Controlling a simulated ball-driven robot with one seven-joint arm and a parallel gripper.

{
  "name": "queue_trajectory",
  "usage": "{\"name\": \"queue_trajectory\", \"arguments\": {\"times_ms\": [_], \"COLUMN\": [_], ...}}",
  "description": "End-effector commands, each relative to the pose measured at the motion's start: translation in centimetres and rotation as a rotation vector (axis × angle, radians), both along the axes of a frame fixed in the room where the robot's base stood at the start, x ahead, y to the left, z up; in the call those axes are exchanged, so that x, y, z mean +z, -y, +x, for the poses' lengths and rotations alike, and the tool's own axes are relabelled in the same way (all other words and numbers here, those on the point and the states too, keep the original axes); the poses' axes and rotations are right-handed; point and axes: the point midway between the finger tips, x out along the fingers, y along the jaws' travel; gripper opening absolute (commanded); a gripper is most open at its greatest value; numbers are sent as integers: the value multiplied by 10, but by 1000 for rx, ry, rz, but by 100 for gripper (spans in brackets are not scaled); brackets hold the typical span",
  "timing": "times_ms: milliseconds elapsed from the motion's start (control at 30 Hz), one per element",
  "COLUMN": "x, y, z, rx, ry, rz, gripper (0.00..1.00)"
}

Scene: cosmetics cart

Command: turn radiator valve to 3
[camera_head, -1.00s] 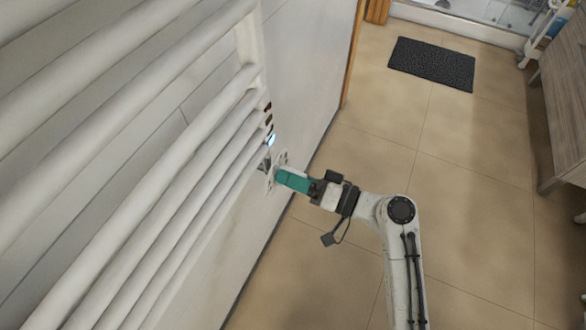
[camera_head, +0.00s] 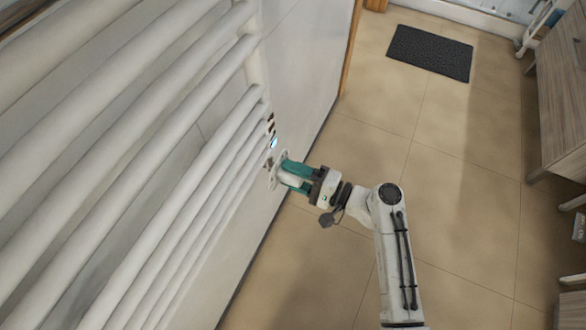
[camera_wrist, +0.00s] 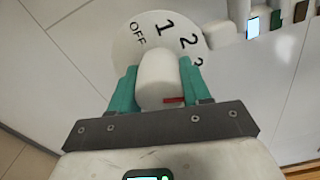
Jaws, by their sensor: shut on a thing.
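The radiator valve is a white round knob (camera_wrist: 158,78) in front of a white dial plate (camera_wrist: 137,27) marked OFF, 1 and 2. Part of another number, probably 3, shows at the plate's right edge, partly covered by a finger. A red mark (camera_wrist: 174,100) is on the knob's lower right, close to the right finger and away from the visible numbers. My gripper (camera_wrist: 158,76) has teal fingers shut on the knob from both sides. In the head view, my gripper (camera_head: 287,178) is at the dial plate (camera_head: 273,172) beside the radiator.
The white radiator bars (camera_head: 150,200) fill the left side. Small coloured items and a lit display (camera_head: 273,143) are just above the valve. A dark mat (camera_head: 430,52) lies on the open tiled floor. A wooden cabinet (camera_head: 563,90) stands at the right.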

Motion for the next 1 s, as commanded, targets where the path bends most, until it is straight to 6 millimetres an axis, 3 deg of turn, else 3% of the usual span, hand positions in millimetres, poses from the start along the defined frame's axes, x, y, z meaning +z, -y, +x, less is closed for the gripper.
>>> {"name": "queue_trajectory", "arguments": {"times_ms": [767, 800, 1000], "x": [-1, -1, -1], "y": [3, 3, 2], "z": [3, 3, 2], "rx": [-11, -11, -7], "ry": [-89, -89, -90], "rz": [31, 31, 31], "gripper": [17, 51, 70]}}
